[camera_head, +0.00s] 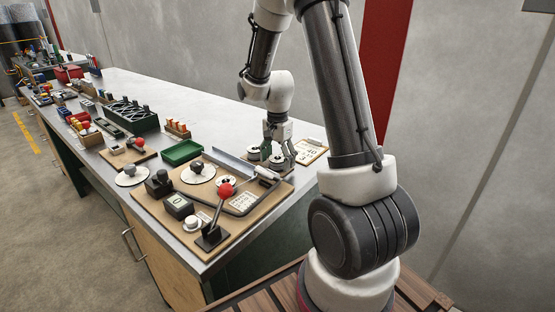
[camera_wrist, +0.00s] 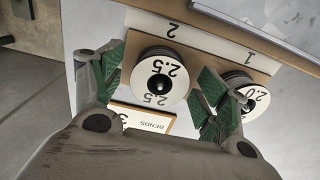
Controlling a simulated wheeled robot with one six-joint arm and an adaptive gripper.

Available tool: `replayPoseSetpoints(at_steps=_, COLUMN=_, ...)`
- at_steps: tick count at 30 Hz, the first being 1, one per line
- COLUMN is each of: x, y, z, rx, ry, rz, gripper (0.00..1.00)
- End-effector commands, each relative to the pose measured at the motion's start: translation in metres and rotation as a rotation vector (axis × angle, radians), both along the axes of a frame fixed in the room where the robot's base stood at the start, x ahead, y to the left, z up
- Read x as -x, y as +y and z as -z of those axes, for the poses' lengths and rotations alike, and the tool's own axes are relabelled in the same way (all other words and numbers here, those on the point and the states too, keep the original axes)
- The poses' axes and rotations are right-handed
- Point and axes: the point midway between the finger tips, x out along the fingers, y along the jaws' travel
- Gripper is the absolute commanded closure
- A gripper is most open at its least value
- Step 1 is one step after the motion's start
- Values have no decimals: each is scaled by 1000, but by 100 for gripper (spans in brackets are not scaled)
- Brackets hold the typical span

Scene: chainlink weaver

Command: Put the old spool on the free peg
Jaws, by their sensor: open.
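My gripper (camera_head: 279,147) is open above a wooden spool board (camera_wrist: 262,63) marked 2 and 1. In the wrist view, a white-topped spool marked 2.5 (camera_wrist: 160,91) lies between the spread green-padded fingers (camera_wrist: 158,80), with a dark peg tip at its centre. A second white-topped spool, marked 2.0 (camera_wrist: 262,97), is beside it to the right, partly hidden by the right finger. Both spools show in the head view, one at left (camera_head: 253,153) and one under the fingers (camera_head: 277,161). I cannot tell which is the old spool, and no bare peg shows clearly.
A card reading BENDS (camera_wrist: 148,121) lies next to the 2.5 spool. Left of the gripper, a wooden fixture board (camera_head: 160,212) carries a red-knobbed lever (camera_head: 226,190), a white disc (camera_head: 198,173) and dark blocks. A green tray (camera_head: 182,152) and several racks stand farther along the bench.

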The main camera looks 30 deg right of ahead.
Motion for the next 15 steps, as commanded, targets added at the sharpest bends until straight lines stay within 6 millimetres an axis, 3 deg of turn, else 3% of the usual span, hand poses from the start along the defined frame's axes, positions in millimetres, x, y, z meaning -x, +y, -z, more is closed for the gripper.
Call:
replayPoseSetpoints(at_steps=5, x=-1, y=0, z=-21, rx=1, ry=-4, rz=0, gripper=26)
replayPoseSetpoints(at_steps=15, x=-1, y=0, z=-95, rx=1, ry=-4, rz=0, gripper=26)
